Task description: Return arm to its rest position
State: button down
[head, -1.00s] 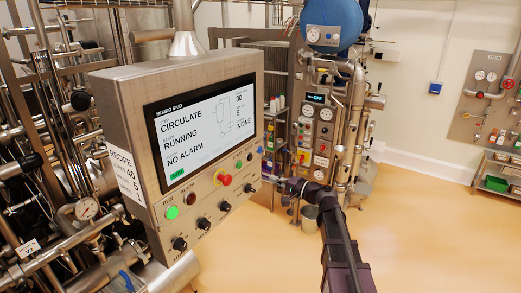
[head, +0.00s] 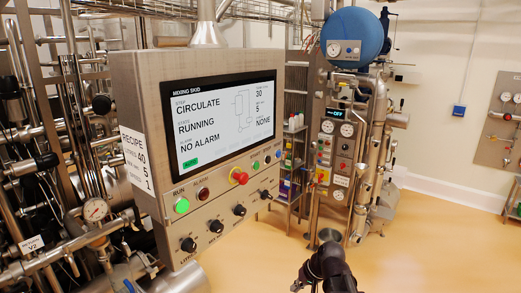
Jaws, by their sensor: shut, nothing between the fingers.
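My arm is the dark link rising from the bottom edge, right of centre, in the head view. My gripper (head: 299,284) is at its end, low in the picture and turned toward the left. It is small and partly cut off by the bottom edge. It is shut and holds nothing. It appears below and to the right of the mixing skid control panel (head: 150,215), apart from it in the picture. The panel's screen (head: 226,118) reads CIRCULATE, RUNNING, NO ALARM. The green RUN button (head: 181,206) is lit.
Steel pipes and a gauge (head: 96,209) crowd the left side. Behind my arm stands a machine with a blue tank (head: 356,38) and a display reading OFF (head: 336,113). A shelf with bottles (head: 295,122) stands beside it. The orange floor (head: 440,250) at right is clear.

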jog(key=s+d+f+n+g+h+b, duration=0.1)
jog(key=s+d+f+g+h+b, duration=0.1)
jog(key=s+d+f+h+b, duration=0.2)
jog(key=shift+s+d+f+h, duration=0.6)
jog(key=shift+s+d+f, duration=0.4)
jog(key=shift+s+f, duration=0.7)
jog(key=shift+w+f, duration=0.15)
dwell(3.8)
